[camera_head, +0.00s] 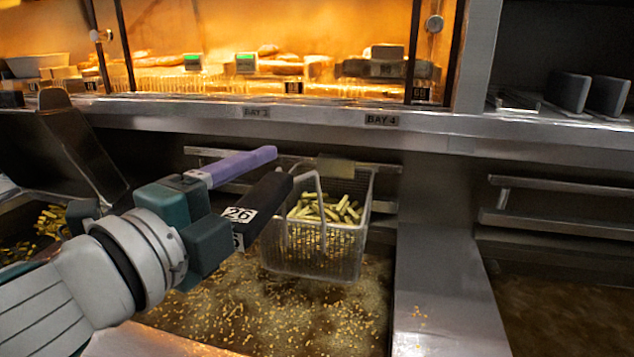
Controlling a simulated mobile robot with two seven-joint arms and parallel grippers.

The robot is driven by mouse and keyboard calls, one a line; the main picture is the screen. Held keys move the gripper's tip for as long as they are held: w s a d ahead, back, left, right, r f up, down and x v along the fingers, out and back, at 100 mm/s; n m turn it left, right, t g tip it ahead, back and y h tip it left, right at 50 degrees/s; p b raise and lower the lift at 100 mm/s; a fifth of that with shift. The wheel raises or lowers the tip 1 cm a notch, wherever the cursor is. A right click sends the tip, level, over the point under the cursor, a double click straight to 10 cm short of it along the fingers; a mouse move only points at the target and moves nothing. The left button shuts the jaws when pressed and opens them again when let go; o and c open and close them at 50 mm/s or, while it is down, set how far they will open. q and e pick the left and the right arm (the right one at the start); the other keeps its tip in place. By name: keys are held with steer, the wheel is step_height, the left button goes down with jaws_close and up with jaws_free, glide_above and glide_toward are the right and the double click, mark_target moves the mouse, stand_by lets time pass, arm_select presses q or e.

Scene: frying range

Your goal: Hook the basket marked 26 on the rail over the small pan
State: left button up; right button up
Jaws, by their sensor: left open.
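The basket marked 26 (315,250) is a wire basket with green-yellow sticks of food inside. Its back edge is at the rail (380,168) under the shelf, and a metal tab at its top overlaps the rail. It appears to hang there, level, above the bubbling oil of the middle pan (270,310). Its black handle (268,195), with a 26 label, points toward my left gripper (212,222). The gripper is open, its teal fingers on either side of the handle's near end; contact is unclear. My right gripper is not in view.
A purple bar (235,166) runs just behind the handle; what it belongs to is unclear. A metal divider (440,280) separates the middle pan from a darker pan (570,315) at right, below an empty rail (560,222). Bay labels mark the shelf edge (330,120).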

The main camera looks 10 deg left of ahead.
arm_select(q)
steer(key=shift+s, duration=0.1)
steer(key=shift+s+a+f, duration=0.1)
steer(key=shift+s+a, duration=0.05)
steer(key=shift+s, duration=0.1)
steer(key=b+v, duration=0.1)
steer(key=v, duration=0.7)
steer(key=shift+b, duration=0.35)
steer(key=shift+s+a, duration=0.25)
steer(key=shift+s, duration=0.35)
